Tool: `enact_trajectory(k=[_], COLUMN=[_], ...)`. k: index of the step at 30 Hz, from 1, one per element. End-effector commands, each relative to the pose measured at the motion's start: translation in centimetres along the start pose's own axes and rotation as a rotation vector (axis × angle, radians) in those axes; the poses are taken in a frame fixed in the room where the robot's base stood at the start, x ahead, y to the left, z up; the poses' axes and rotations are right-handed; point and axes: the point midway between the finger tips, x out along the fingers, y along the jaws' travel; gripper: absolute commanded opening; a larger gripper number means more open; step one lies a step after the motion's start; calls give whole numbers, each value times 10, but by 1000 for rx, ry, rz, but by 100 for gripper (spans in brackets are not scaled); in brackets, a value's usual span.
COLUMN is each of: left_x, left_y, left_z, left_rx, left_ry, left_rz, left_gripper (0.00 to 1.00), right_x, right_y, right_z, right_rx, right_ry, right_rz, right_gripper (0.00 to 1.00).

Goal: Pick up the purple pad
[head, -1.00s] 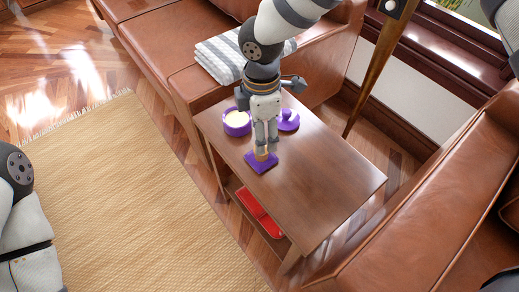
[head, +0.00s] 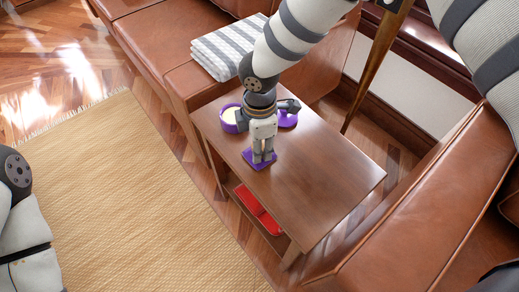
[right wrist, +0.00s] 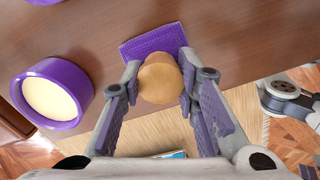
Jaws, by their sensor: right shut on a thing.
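The purple pad (head: 250,156) lies flat near the left front edge of the wooden side table. A round tan knob (right wrist: 160,80) stands on the pad and looks like its handle. In the right wrist view the pad (right wrist: 152,42) shows beyond the knob with a fine grid texture. My right gripper (head: 262,158) points down over the pad, its fingers shut on the knob from both sides. The fingers hide the knob in the head view. My left gripper is out of view; only part of my left arm shows at the left edge.
The side table (head: 325,180) has clear room to the right. A purple tin with cream filling (head: 229,118) and a purple lid (head: 288,119) stand behind the gripper. A red object (head: 258,208) lies on the lower shelf. Brown sofas (head: 430,200) stand close behind and right.

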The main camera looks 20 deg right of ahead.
Motion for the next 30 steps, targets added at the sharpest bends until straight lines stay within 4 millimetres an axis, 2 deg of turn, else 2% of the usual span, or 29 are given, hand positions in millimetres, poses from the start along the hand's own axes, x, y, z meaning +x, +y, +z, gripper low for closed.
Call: enact_trajectory(k=[7,12,19,24,30], left_x=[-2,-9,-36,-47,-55], left_y=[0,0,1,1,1], left_z=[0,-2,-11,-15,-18], left_rx=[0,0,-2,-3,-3], left_ry=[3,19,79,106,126], left_rz=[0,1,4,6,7], left_gripper=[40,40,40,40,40], right_x=[-7,-40,-102,-117,-128], right_y=[0,-2,-50,-96,-128], right_z=[0,0,-6,-11,-16], right_rx=[1,-1,-4,-3,0], right_ry=[0,0,-3,-4,-2], right_rz=[1,5,12,7,3], right_gripper=[1,1,1,1,1])
